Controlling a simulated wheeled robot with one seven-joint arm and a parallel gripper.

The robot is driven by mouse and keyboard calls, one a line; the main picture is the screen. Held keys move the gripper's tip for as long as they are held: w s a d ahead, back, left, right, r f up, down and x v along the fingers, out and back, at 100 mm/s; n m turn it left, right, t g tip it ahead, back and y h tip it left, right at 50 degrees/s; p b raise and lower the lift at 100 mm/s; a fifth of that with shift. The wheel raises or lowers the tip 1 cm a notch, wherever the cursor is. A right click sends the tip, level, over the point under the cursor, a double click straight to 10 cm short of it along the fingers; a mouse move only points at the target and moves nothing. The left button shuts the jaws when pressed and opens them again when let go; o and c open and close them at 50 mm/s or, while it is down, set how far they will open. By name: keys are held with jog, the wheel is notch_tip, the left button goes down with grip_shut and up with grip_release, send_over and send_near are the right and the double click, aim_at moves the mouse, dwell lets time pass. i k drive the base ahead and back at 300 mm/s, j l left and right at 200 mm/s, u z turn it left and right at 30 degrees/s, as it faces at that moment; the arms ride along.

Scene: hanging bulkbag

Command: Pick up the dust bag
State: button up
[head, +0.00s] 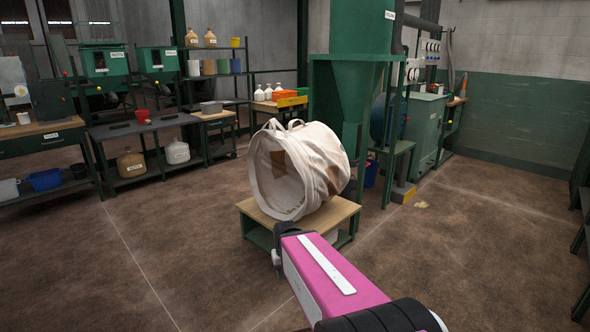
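The dust bag (322,157) is a large cream fabric bag with a brown patch and loops on top. It lies on its side on a low wood-topped table (343,213), its round open mouth facing left toward me. My pink arm reaches in from the bottom right. Its dark end (287,236) is in front of the table's front edge, below the bag in the picture. The gripper's fingers cannot be made out, and I cannot tell whether it touches anything.
A green hopper machine (357,85) stands right behind the bag. Shelves (215,75) and dark benches (145,125) with jugs and tubs line the back left. Brown floor is open at left and right.

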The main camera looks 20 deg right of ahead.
aim_at(309, 160)
jog(key=i+l, duration=0.15)
jog(key=l, duration=0.3)
jog(key=i+l+u, duration=0.1)
jog(key=l, duration=0.35)
jog(key=i+l, duration=0.15)
jog(key=l, duration=0.3)
jog(key=i+l+u, duration=0.1)
jog(key=l, duration=0.4)
jog(key=i+l, duration=0.1)
jog(key=l, duration=0.35)
